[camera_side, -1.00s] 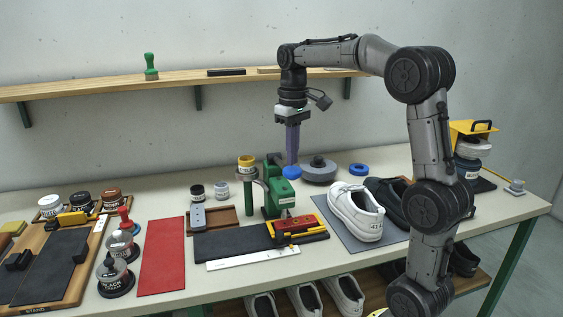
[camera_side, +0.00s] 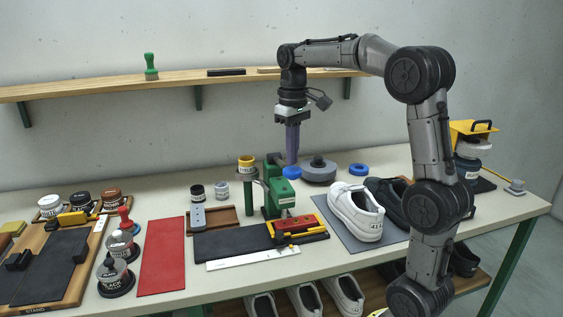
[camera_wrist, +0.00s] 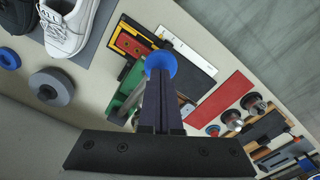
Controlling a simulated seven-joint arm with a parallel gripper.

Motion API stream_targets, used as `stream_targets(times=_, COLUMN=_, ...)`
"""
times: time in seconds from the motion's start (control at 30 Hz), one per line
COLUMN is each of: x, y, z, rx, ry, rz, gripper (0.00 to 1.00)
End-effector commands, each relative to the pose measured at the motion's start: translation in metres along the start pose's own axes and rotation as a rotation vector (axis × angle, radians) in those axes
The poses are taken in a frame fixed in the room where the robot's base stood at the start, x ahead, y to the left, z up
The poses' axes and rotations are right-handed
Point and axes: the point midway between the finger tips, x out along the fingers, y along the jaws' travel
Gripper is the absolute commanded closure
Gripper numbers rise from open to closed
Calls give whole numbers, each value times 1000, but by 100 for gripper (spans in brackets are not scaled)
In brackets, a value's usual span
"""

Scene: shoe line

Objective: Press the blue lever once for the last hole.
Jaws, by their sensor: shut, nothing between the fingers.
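The green press (camera_side: 278,196) stands at the middle of the bench, and its lever ends in a round blue knob (camera_side: 291,173). A red piece (camera_side: 296,224) with small marks lies in a yellow-edged holder at the foot of the press. My gripper (camera_side: 292,163) is shut and empty, pointing down with its fingertips just above or at the knob. In the wrist view the knob (camera_wrist: 160,64) shows just beyond the fingertips, which partly cover it. I cannot tell whether they touch it. The red piece (camera_wrist: 130,43) shows there too.
A grey round weight (camera_side: 319,171) and a blue ring (camera_side: 358,169) lie right of the knob. A white shoe (camera_side: 352,212) stands on a grey mat. A yellow-topped cup (camera_side: 246,164) rises left of the press. A red mat (camera_side: 162,255) lies further left.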

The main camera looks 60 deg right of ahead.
Motion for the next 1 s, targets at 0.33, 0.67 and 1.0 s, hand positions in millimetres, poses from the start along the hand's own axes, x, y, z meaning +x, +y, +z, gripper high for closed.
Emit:
stream_targets(times=0.33, x=5, y=0, z=0, rx=0, ry=0, rz=0, gripper=100)
stream_targets(times=0.67, x=20, y=0, z=0, rx=0, ry=-1, rz=0, gripper=100)
stream_targets(times=1.0, x=36, y=0, z=0, rx=0, ry=-1, rz=0, gripper=100)
